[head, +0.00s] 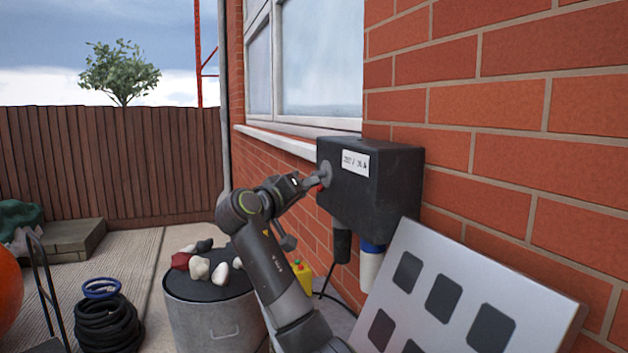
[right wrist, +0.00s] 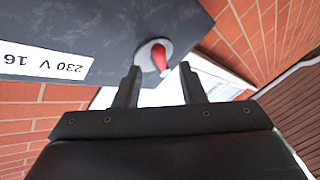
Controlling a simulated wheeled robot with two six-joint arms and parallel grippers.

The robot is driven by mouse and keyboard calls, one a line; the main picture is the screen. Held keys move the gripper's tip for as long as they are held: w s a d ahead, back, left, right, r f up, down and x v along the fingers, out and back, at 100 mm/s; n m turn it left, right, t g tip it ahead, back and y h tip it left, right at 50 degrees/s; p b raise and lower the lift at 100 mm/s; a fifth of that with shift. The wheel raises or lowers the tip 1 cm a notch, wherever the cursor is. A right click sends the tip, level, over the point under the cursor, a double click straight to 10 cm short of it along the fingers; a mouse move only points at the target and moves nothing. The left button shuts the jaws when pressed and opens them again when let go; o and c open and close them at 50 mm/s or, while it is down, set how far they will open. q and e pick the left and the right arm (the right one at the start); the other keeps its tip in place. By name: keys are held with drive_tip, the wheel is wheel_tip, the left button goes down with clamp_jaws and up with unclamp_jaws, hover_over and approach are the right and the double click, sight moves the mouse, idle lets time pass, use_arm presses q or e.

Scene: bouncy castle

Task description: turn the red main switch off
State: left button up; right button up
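The dark grey switch box (head: 385,185) is fixed to the brick wall and carries a white label (head: 355,162). In the right wrist view the red main switch (right wrist: 160,57) is a short lever on a round light grey base (right wrist: 146,54) on the box (right wrist: 110,30). My right gripper (head: 320,180) is at the left side of the box. In the right wrist view its two fingers (right wrist: 160,82) stand apart, with the lever just beyond and between the tips; I cannot tell whether they touch it. In the head view the gripper mostly hides the switch. My left gripper is not in view.
A grey panel with dark squares (head: 417,315) leans on the wall below the box. Plugs and a cable (head: 342,243) hang under it. A metal bin (head: 210,315) with stones on its lid stands below my arm. A coiled hose (head: 105,325) lies at the left.

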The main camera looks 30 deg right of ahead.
drive_tip(key=shift+p+x, duration=0.4)
drive_tip(key=shift+x, duration=1.8)
drive_tip(key=shift+c, duration=0.4)
clamp_jaws()
